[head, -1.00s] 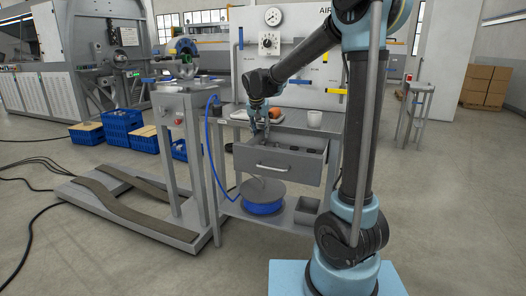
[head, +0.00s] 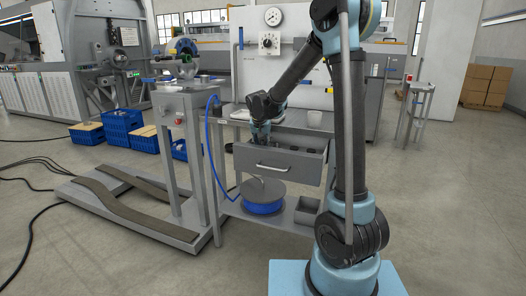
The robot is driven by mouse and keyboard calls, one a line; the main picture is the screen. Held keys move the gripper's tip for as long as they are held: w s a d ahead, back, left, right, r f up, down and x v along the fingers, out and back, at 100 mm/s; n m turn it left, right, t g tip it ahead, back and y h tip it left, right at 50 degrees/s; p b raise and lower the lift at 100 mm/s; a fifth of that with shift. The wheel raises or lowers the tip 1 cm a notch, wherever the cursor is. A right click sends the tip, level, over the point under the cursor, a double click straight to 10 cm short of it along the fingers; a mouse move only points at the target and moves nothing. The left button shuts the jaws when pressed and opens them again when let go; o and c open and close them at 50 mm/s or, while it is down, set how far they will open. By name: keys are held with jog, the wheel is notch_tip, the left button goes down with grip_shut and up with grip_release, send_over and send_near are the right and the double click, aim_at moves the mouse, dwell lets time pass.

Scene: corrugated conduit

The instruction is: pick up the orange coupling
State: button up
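My gripper (head: 262,139) points down at the open grey drawer (head: 297,172), with its fingertips at the left part of the drawer's inside. It is too small to tell whether the fingers are open or shut, or whether they touch anything. Small dark items (head: 290,146) lie in the drawer, too small to make out. I cannot make out the orange coupling now. My arm covers the part of the bench top where an orange-red thing showed earlier.
A white cup (head: 314,119) stands on the bench top, right of my arm. A blue hose spool (head: 264,207) and a grey open box (head: 307,210) sit on the lower shelf. A machine stand (head: 187,118) is close on the left. Floor on the right is clear.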

jog(key=shift+c, duration=0.4)
grip_shut()
jog(key=shift+r, duration=0.1)
jog(key=shift+r, duration=0.6)
jog(key=s, duration=0.4)
jog(key=shift+s+a+f, duration=0.1)
jog(key=shift+a, duration=0.25)
notch_tip(320, 180, up, 19)
jog(key=shift+f, duration=0.1)
